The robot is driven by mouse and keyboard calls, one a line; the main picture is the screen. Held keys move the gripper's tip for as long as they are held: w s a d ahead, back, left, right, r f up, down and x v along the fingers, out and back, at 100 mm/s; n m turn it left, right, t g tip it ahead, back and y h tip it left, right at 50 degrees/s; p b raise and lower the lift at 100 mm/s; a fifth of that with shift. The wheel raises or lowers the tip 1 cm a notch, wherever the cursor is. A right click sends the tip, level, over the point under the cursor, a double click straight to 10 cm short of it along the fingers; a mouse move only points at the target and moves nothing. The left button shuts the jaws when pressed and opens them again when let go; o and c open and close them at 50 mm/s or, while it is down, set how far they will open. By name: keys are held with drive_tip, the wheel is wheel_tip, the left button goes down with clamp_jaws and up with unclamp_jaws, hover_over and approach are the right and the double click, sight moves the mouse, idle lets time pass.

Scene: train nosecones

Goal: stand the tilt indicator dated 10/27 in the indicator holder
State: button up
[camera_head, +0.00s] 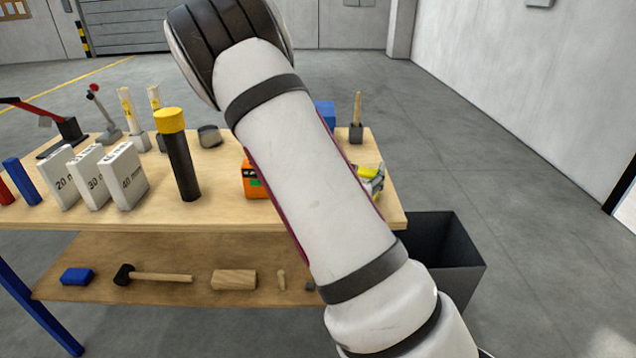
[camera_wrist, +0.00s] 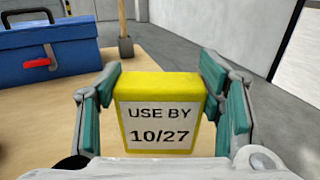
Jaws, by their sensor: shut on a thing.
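The yellow tilt indicator (camera_wrist: 160,85) has a white label reading "USE BY 10/27". It is upright in the wrist view, between the green-padded fingers of my gripper (camera_wrist: 162,100), which is shut on it. In the head view, my gripper (camera_head: 372,182) and a bit of the yellow indicator (camera_head: 367,171) show at the bench's right end, partly behind my arm. I cannot tell whether the indicator touches the bench. I cannot make out an indicator holder; my arm hides part of the bench.
A blue toolbox (camera_wrist: 50,50) and a brush-like stick in a dark block (camera_head: 356,132) stand beyond the indicator. An orange device (camera_head: 254,182), yellow-capped cylinder (camera_head: 182,160) and numbered white blocks (camera_head: 124,178) are further left on the bench (camera_head: 225,205). A dark bin (camera_head: 450,255) is at right.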

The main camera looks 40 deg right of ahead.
drive_tip(key=w+a+f, duration=0.1)
drive_tip(key=w, duration=0.3)
drive_tip(key=w+a+f+b, duration=0.1)
drive_tip(key=w+a+f, duration=0.1)
drive_tip(key=w, duration=0.2)
drive_tip(key=w+a+f, duration=0.1)
drive_tip(key=w, duration=0.3)
drive_tip(key=shift+w+a+f, duration=0.15)
drive_tip(key=shift+a+f, duration=0.1)
drive_tip(key=shift+f, duration=0.15)
drive_tip(key=shift+f, duration=0.1)
drive_tip(key=o, duration=1.1)
